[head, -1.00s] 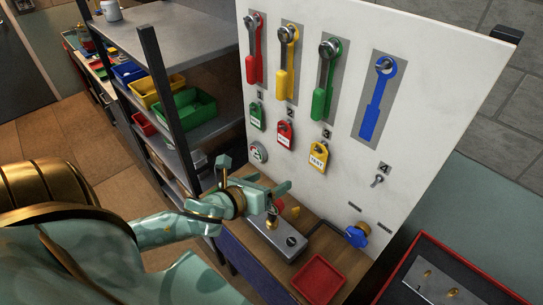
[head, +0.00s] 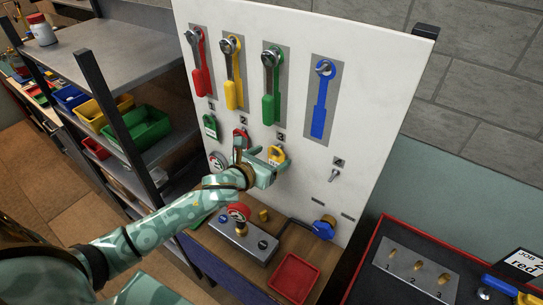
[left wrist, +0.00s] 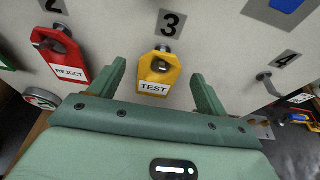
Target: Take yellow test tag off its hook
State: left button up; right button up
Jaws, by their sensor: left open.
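The yellow test tag (left wrist: 159,76) hangs on its hook (left wrist: 165,48) under the number 3 label in the left wrist view. It also shows in the head view (head: 277,155), partly hidden by my gripper. My left gripper (left wrist: 160,82) is open, with one finger on each side of the tag and a gap on both sides. In the head view my left gripper (head: 262,158) is close in front of the board. My right gripper is not in view.
The red reject tag (left wrist: 62,55) hangs just left in the left wrist view. A green tag (head: 210,126) hangs further left. An empty bare hook (left wrist: 268,84) sits under label 4. A metal box with knobs (head: 238,238) and a red tray (head: 294,278) stand below the board.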

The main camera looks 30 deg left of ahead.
pick_arm(q)
jog(key=shift+w+d+f, duration=0.15)
jog(key=shift+w, duration=0.45)
jog(key=c, duration=1)
jog(key=shift+c, duration=0.2)
jog(key=shift+r+p, duration=0.65)
jog(key=shift+p, duration=0.2)
jog(key=shift+s, duration=0.1)
jog(key=s+a+p, duration=0.1)
jog(key=s+p, duration=0.1)
jog(key=s, duration=0.5)
jog(key=shift+s+r+p, duration=0.2)
jog(key=shift+s+p, duration=0.1)
jog(key=shift+s, duration=0.1)
dwell(0.3)
